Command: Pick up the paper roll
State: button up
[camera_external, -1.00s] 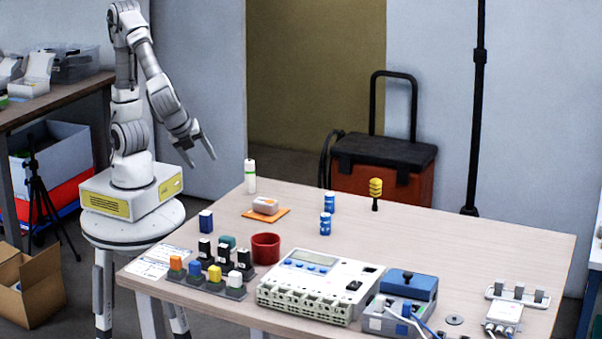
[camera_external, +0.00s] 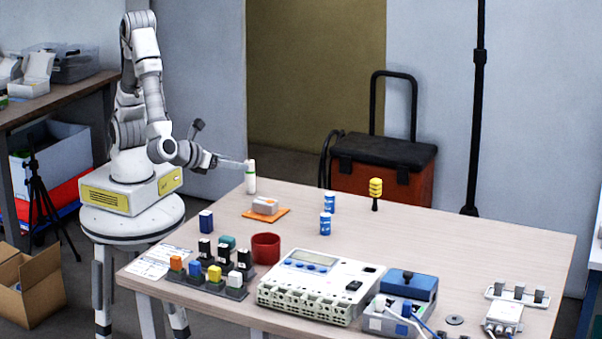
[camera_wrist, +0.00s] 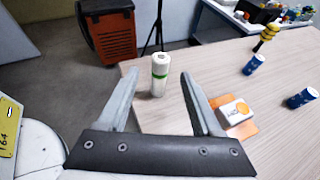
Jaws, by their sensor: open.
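The paper roll is most likely the white upright cylinder with a green band (camera_external: 250,177), standing near the table's back left corner. In the wrist view the white cylinder (camera_wrist: 159,76) stands upright between and beyond my two fingertips. My gripper (camera_external: 245,164) reaches horizontally toward it from the left at about its upper half. In the wrist view my gripper (camera_wrist: 158,76) is open with nothing held, one finger on each side of the cylinder's line. I cannot tell whether a finger touches it.
An orange mat (camera_external: 283,212) with a grey-white block (camera_external: 265,205) lies just in front of the cylinder. A red cup (camera_external: 266,247) and a large white device (camera_external: 318,285) sit nearer. The table's left edge is close.

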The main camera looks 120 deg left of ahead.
aim_at(250, 177)
jog(key=b+x, duration=0.2)
jog(key=x, duration=0.7)
jog(key=shift+a+b, duration=0.1)
jog(key=shift+b, duration=0.3)
grip_shut()
